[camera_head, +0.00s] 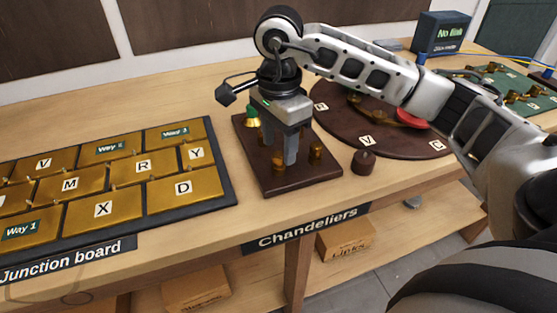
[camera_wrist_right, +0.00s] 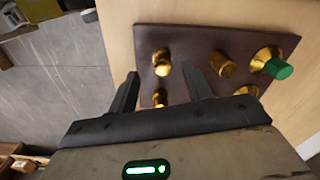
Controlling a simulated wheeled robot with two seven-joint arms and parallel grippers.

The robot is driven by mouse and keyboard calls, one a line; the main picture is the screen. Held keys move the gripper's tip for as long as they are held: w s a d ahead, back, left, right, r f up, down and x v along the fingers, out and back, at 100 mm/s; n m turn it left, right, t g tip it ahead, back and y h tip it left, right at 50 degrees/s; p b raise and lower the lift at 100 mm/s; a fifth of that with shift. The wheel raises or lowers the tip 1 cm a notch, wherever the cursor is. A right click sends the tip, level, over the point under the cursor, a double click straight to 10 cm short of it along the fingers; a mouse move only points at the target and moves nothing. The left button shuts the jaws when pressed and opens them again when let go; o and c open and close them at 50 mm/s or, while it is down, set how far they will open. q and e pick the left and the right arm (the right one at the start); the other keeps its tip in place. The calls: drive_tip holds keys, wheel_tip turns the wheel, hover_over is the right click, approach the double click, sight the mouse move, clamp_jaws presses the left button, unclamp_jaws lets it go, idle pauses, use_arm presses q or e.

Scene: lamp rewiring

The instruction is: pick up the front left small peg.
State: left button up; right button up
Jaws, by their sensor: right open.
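The front left small peg (camera_head: 278,163) is gold and stands on the dark brown Chandeliers board (camera_head: 312,181). It also shows in the right wrist view (camera_wrist_right: 162,62). My right gripper (camera_head: 284,153) points down over the board, open and empty. In the right wrist view its fingertips (camera_wrist_right: 158,73) appear on either side of this peg; I cannot tell whether they touch it. Another small gold peg (camera_head: 316,151) stands at the front right. A larger gold peg with a green top (camera_head: 252,114) is at the back left. My left gripper is not in view.
The Junction board (camera_head: 228,194) with gold lettered plates lies at left. A round dark board (camera_head: 341,127) with lettered tags is at right, with a small dark knob (camera_head: 364,161) before it. A "No link" box (camera_head: 441,33) stands behind. The bench's front edge is close.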

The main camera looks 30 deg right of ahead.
sight(279, 154)
drive_tip(key=shift+w+d+f+p, duration=0.15)
drive_tip(key=shift+f+p, duration=0.2)
drive_tip(key=shift+f, duration=1.95)
drive_tip(key=c, duration=1)
drive_tip(key=shift+c, duration=0.2)
